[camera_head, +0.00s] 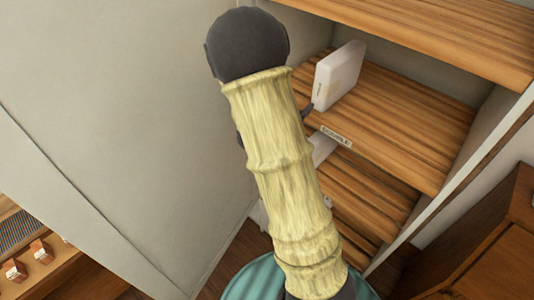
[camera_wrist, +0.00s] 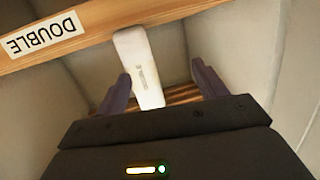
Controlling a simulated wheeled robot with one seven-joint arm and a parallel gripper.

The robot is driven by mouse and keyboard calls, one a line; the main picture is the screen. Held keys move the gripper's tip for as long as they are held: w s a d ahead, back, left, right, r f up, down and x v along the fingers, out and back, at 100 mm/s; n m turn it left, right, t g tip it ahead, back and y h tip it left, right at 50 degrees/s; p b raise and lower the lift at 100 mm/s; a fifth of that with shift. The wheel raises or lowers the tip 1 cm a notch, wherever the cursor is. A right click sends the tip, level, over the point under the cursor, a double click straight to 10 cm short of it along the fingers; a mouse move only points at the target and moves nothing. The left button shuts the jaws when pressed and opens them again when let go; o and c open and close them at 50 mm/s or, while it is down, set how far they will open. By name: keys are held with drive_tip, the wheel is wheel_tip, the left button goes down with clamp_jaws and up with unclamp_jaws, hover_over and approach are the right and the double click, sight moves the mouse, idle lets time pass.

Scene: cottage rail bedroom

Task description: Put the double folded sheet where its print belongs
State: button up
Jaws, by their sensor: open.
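The folded sheet is a slim white block with small print that I cannot read. In the head view the sheet (camera_head: 341,76) stands on edge on the wooden middle shelf (camera_head: 405,120), near its left side. In the wrist view the sheet (camera_wrist: 138,60) shows narrow end first, between my two dark fingers, with a gap on each side. My gripper (camera_wrist: 162,88) is open around its near end. A label reading DOUBLE (camera_wrist: 42,35) is on the shelf's front edge, upside down in the wrist view. In the head view my arm hides most of the gripper.
An upper shelf (camera_head: 430,30) overhangs the sheet, and a lower shelf (camera_head: 370,195) lies below. A white item (camera_head: 323,150) shows partly beside my arm. Pale walls (camera_head: 110,80) close in on the left. The middle shelf is bare right of the sheet. A brown cabinet (camera_head: 490,235) stands at right.

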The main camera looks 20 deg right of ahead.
drive_tip(key=s+a+f+n+y, duration=0.1)
drive_tip(key=a+f+n+y, duration=0.15)
drive_tip(key=a+y, duration=0.35)
drive_tip(key=s+a+f+n+y, duration=0.1)
drive_tip(key=a+n+y, duration=0.35)
drive_tip(key=a, duration=0.35)
drive_tip(key=s+a+f+n+g+y, duration=0.1)
drive_tip(key=s+a+n+g+y, duration=0.2)
drive_tip(key=s, duration=1.2)
drive_tip(key=a+n+g, duration=0.2)
drive_tip(key=a, duration=0.1)
drive_tip(key=shift+s+a+g, duration=0.15)
drive_tip(key=shift+s+g, duration=0.1)
drive_tip(key=shift+g, duration=0.15)
drive_tip(key=shift+s+b+x, duration=0.25)
drive_tip(key=shift+b+x, duration=0.85)
drive_tip(key=shift+b, duration=0.05)
drive_tip(key=shift+f, duration=0.1)
